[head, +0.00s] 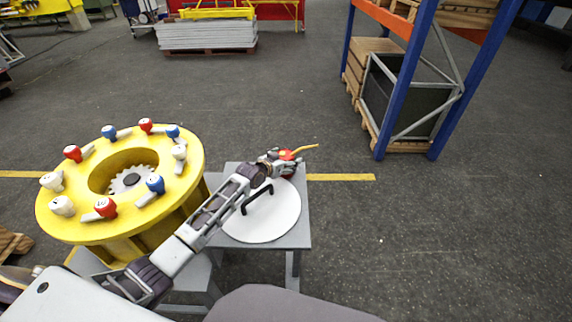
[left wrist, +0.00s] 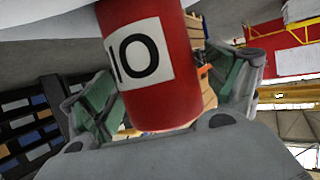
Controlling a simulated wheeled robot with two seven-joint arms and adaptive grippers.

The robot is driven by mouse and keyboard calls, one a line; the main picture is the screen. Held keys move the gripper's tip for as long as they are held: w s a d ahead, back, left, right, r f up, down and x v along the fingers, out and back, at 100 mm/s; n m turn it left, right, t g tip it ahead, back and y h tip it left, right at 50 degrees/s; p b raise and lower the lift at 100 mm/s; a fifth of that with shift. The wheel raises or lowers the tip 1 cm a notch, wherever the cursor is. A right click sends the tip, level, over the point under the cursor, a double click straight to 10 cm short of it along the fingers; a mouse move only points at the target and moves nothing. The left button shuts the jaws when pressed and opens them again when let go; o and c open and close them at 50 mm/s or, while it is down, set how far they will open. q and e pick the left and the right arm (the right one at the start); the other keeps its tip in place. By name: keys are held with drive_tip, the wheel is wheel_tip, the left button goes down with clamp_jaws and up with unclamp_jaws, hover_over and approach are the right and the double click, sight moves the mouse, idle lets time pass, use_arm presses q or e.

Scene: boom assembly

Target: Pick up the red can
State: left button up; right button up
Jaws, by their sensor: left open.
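The red can (head: 287,155) is at the far edge of the round white plate on the small grey table, partly hidden by my left gripper. A thin yellow-orange spout-like piece points right from it. In the left wrist view the can (left wrist: 180,95) fills the middle and looks tilted, with a white label marked in black. My left gripper (head: 286,163) is open, with one finger on either side of the can. I cannot tell whether the fingers touch it. My right gripper is not in view.
The white plate (head: 270,222) has a black handle (head: 257,197) beside my left forearm. A yellow round stand (head: 60,210) with red, blue and white knobbed pieces is at the left. A blue and orange rack (head: 400,85) stands at the back right. Floor is clear right of the table.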

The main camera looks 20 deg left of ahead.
use_arm(q)
drive_tip(key=shift+c, duration=1.5)
drive_tip(key=c, duration=0.9)
drive_tip(key=shift+r, duration=0.1)
drive_tip(key=shift+c, duration=0.2)
drive_tip(key=shift+r, duration=0.35)
wheel_tip(320, 180, up, 8)
drive_tip(key=shift+r, duration=0.6)
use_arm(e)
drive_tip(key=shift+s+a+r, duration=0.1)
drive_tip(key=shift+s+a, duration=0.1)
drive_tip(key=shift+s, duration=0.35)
